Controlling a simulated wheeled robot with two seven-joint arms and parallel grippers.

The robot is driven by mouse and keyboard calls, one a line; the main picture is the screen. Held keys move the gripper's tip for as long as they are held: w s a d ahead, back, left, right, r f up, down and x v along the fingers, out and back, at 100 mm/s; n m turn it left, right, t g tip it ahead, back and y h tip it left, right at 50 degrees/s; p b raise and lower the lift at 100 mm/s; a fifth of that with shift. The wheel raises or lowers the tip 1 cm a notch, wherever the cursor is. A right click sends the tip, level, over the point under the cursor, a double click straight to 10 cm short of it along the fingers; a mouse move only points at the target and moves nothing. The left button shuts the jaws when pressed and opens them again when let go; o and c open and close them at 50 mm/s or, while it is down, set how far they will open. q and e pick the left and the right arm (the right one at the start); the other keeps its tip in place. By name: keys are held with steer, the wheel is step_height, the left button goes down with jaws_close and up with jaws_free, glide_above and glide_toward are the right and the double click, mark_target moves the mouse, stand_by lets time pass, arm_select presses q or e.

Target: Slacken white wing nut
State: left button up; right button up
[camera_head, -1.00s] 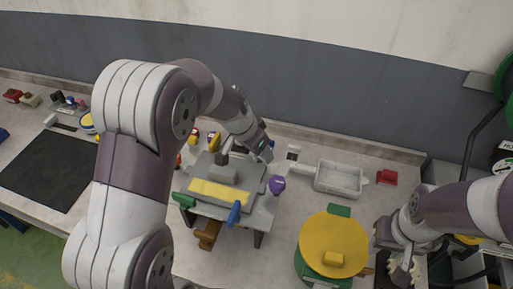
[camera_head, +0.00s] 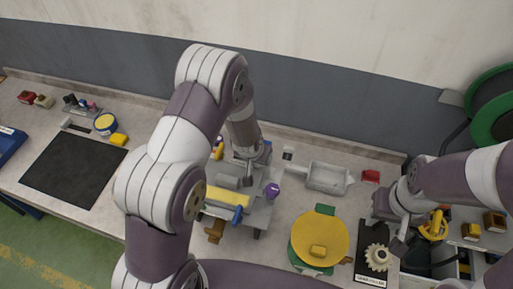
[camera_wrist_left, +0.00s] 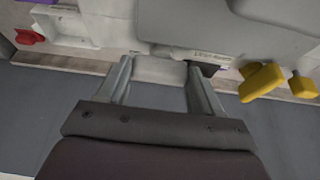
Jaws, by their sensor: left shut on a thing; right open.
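My left gripper (camera_wrist_left: 158,85) is shut on a pale whitish piece (camera_wrist_left: 158,71), which looks like the white wing nut. In the head view, my left gripper (camera_head: 248,178) points down at the back of a grey fixture. This fixture (camera_head: 258,214) carries a yellow bar (camera_head: 226,199), a blue handle (camera_head: 237,215) and a purple knob (camera_head: 271,190). My left arm hides part of the fixture, and the held piece is not clear in the head view. My right gripper (camera_head: 399,240) is open, beside a cream gear (camera_head: 377,257) on a dark labelled mat.
A yellow turntable (camera_head: 318,236) with a yellow block on it stands right of the fixture. Behind are a grey tray (camera_head: 328,178) and a red block (camera_head: 371,176). A black mat (camera_head: 72,172) lies clear at left.

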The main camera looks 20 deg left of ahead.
arm_select(q)
steer(key=shift+w+r, duration=0.1)
stand_by(0.4)
steer(key=o, duration=1)
steer(key=shift+o, duration=0.2)
steer(key=shift+s+r, duration=0.25)
steer(key=shift+r, duration=0.05)
steer(key=p+v, duration=0.2)
steer(key=v, duration=1)
steer(key=shift+p, duration=0.35)
steer(key=shift+f, duration=0.1)
